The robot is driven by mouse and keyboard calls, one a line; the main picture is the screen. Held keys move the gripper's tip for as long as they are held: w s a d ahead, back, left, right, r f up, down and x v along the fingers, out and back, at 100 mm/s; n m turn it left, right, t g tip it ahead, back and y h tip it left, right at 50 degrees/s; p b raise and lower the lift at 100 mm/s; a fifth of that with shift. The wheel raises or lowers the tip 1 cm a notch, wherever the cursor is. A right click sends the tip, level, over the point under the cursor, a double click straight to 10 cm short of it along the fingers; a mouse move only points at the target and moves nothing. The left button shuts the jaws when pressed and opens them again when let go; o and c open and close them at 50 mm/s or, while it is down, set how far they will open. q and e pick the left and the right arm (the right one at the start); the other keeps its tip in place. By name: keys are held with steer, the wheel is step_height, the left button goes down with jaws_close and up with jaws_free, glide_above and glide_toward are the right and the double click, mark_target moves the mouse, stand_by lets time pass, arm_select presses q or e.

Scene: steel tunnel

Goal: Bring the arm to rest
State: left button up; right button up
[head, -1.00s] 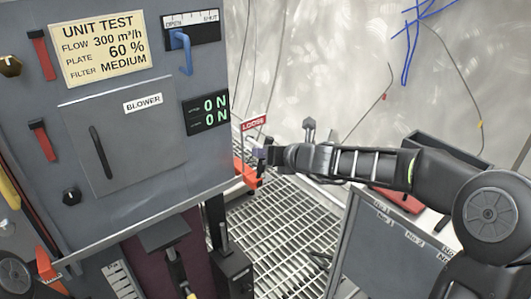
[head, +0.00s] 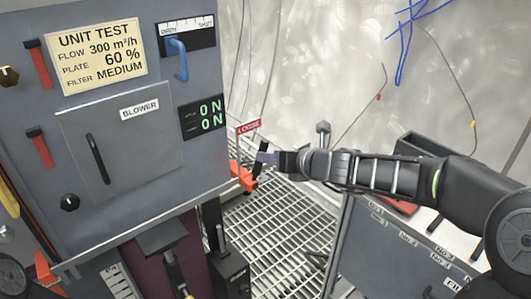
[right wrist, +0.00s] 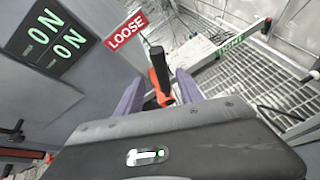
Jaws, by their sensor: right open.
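My right gripper (head: 265,159) reaches in from the right in the head view, beside the lower right edge of the grey control cabinet (head: 95,215). Its jaws are open. In the right wrist view its two purple fingers (right wrist: 160,95) stand apart, with an orange lever with a black end (right wrist: 160,72) showing in the gap between them. No contact with a finger is clear. The orange part (head: 242,178) also shows in the head view, just below and left of the fingertips. My left gripper is not in view.
A blue handle (head: 180,60) juts from the cabinet. Steel grating (head: 275,225) lies below. A labelled grey board (head: 400,250) stands under my right arm.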

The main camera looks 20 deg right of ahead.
steer(key=shift+s+d+r, duration=0.2)
steer(key=shift+s, duration=0.35)
